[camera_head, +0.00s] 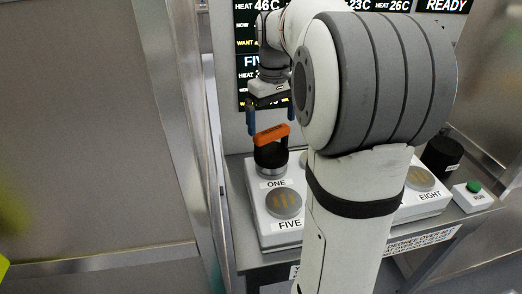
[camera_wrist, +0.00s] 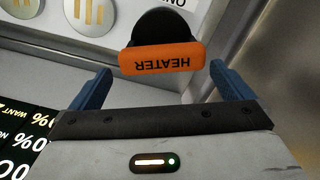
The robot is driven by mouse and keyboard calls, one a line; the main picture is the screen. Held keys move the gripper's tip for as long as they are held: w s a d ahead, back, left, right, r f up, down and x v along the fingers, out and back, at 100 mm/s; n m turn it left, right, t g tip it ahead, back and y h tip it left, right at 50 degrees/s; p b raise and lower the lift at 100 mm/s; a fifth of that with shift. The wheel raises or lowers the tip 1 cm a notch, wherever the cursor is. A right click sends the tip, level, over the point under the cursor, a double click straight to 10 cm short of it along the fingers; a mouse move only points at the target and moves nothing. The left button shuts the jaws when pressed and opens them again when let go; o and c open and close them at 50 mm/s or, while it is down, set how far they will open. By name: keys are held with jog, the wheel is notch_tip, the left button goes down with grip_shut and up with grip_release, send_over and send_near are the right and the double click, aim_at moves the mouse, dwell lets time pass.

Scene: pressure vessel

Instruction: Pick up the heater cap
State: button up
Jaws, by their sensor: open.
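The heater cap has an orange bar handle (camera_head: 271,134) over a black body (camera_head: 270,156). In the head view it stands on the white station marked ONE. In the wrist view the orange handle, lettered HEATER, (camera_wrist: 161,58) lies between and ahead of the two fingertips. My gripper (camera_head: 268,118) is open, with its blue fingers pointing down just above the handle in the head view. Its fingers also show in the wrist view (camera_wrist: 160,80), one on each side of the handle. I cannot tell whether either finger touches the handle.
The white panel (camera_head: 261,237) has round pads marked FIVE (camera_head: 284,203) and EIGHT (camera_head: 420,178). A black cylinder (camera_head: 442,155) and a green button (camera_head: 474,186) are at the right. A screen (camera_head: 247,50) is on the wall behind. My arm hides the middle of the panel.

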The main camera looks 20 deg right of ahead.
aim_at(271, 129)
notch_tip(271, 129, down, 6)
jog(key=shift+f, duration=0.1)
jog(key=shift+s+a, duration=0.1)
jog(key=shift+c, duration=0.4)
